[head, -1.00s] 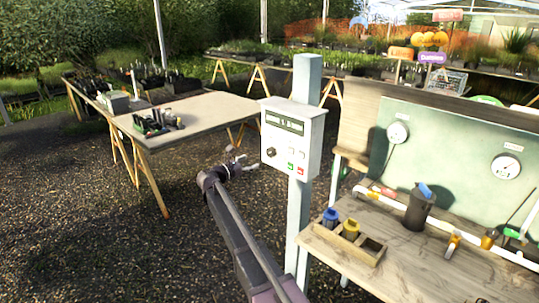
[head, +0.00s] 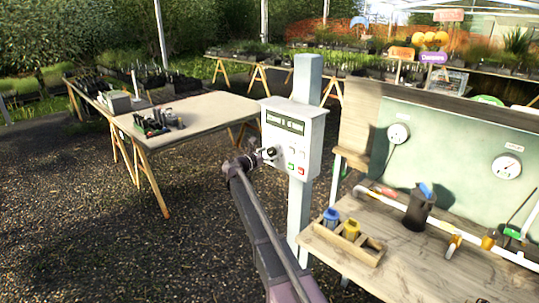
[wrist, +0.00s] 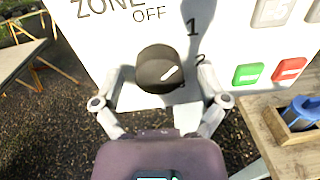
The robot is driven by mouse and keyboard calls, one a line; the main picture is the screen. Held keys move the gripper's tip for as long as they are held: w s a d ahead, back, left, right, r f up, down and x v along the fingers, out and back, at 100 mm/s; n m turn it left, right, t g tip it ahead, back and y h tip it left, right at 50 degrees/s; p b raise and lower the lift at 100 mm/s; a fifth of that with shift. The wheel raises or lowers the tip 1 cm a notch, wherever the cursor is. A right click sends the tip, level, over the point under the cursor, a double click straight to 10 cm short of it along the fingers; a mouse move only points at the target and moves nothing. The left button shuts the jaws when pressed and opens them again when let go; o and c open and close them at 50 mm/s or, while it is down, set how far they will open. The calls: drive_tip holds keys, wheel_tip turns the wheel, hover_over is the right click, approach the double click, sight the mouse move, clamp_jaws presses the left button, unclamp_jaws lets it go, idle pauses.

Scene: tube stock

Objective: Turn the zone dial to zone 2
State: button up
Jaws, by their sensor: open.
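The zone dial (wrist: 158,66) is a black round knob with a white pointer mark on the pale control box (head: 293,130). The wrist view shows the labels ZONE and OFF above it and 1 and 2 to its right. The mark slants up and right; I cannot tell exactly which label it meets. My gripper (wrist: 164,82) is open, with one finger on each side of the dial. A gap shows beside the knob, so the fingers do not appear closed on it. In the head view, my gripper (head: 264,155) is at the box's left front and partly hides the dial.
A green button (wrist: 247,74) and a red button (wrist: 289,69) sit right of the dial. The box is on a grey post (head: 306,82). A wooden bench (head: 400,250) with a small divided tray (head: 372,255) stands right. A plywood table (head: 215,112) stands left.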

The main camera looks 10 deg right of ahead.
drive_tip(key=shift+c, duration=0.2)
drive_tip(key=c, duration=1.1)
drive_tip(key=shift+m, duration=0.3)
drive_tip(key=m, duration=0.4)
drive_tip(key=m+p, duration=0.1)
drive_tip(key=m, duration=0.4)
